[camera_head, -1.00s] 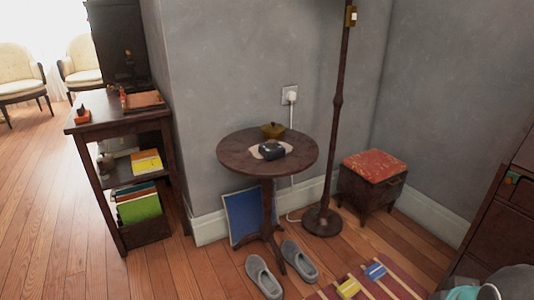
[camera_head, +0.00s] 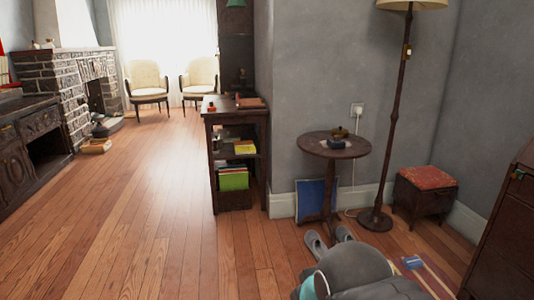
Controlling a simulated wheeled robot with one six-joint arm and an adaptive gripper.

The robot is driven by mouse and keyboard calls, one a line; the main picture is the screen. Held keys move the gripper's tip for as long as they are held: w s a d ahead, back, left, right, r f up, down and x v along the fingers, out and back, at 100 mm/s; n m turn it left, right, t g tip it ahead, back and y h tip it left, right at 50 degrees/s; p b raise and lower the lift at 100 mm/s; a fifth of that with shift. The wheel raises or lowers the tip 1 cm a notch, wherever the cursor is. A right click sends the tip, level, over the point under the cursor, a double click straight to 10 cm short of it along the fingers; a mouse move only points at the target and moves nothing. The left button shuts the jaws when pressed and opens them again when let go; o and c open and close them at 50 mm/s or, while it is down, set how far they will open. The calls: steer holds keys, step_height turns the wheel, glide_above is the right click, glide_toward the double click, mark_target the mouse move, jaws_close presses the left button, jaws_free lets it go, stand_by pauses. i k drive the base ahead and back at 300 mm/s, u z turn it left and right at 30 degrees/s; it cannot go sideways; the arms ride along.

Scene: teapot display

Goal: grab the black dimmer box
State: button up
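A small pale brass-coloured box (camera_head: 407,51) is on the pole of the floor lamp (camera_head: 393,130). Grey rounded parts of my arm show at the bottom, in front of the table.
A red-topped stool (camera_head: 425,190) stands right of the lamp, a dark cabinet (camera_head: 503,230) at the right edge. A shelf (camera_head: 237,160) stands left of the table.

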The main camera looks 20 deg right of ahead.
mark_target(340, 145)
steer(key=u, duration=0.45)
steer(key=i, duration=0.5)
steer(key=z, duration=0.5)
steer(key=i, duration=1.45)
steer(key=z, duration=1.65)
steer(key=i, duration=0.75)
steer(key=z, duration=0.7)
